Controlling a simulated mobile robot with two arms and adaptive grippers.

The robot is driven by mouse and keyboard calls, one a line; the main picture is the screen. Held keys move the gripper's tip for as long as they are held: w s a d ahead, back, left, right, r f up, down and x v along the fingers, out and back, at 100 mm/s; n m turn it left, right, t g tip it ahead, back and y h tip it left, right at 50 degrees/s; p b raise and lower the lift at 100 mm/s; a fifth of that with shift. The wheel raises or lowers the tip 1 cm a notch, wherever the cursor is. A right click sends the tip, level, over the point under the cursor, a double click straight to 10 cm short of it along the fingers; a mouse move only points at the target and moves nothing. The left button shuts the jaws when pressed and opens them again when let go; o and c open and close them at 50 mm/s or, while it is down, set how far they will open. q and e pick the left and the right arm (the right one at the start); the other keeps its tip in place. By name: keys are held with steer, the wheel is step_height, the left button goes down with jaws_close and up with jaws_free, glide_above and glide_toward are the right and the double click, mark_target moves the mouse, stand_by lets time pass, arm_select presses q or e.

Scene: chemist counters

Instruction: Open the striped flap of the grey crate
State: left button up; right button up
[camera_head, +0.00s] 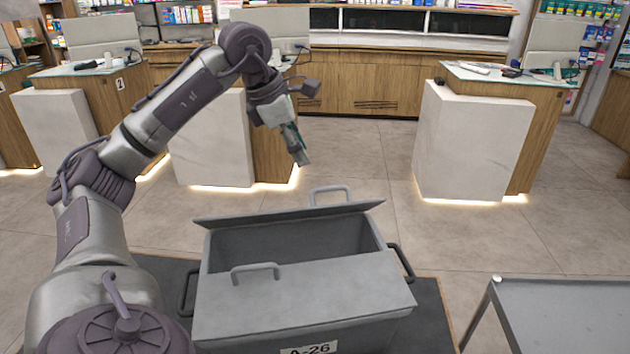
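The grey crate (350,335) stands in front of me, with a label reading A-26 on its near side. Its near flap (300,300) lies over the near half of the top, with a handle (256,271) near its inner edge. The far flap (290,215) stands tilted up along the far side, with a handle (330,192) at its edge. I see no stripes on either flap. A dark opening shows between them. My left gripper (299,152) hangs above and beyond the crate, apart from it, seen edge-on; its finger gap is not clear. My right gripper is not in view.
The crate rests on a dark surface (435,325). A grey table (570,310) stands at the right. White and wooden counters (470,145) stand beyond, with open tiled floor (370,165) between them and the crate.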

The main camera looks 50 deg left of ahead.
mark_target(313, 190)
arm_select(q)
steer(key=x, duration=0.8)
steer(key=shift+w+a+f, duration=0.1)
steer(key=shift+a, duration=0.05)
steer(key=shift+w+f, duration=0.25)
steer(key=shift+f, duration=0.35)
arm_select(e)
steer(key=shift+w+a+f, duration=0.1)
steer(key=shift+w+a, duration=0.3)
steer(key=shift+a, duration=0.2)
arm_select(q)
steer(key=c, duration=0.7)
jaws_close()
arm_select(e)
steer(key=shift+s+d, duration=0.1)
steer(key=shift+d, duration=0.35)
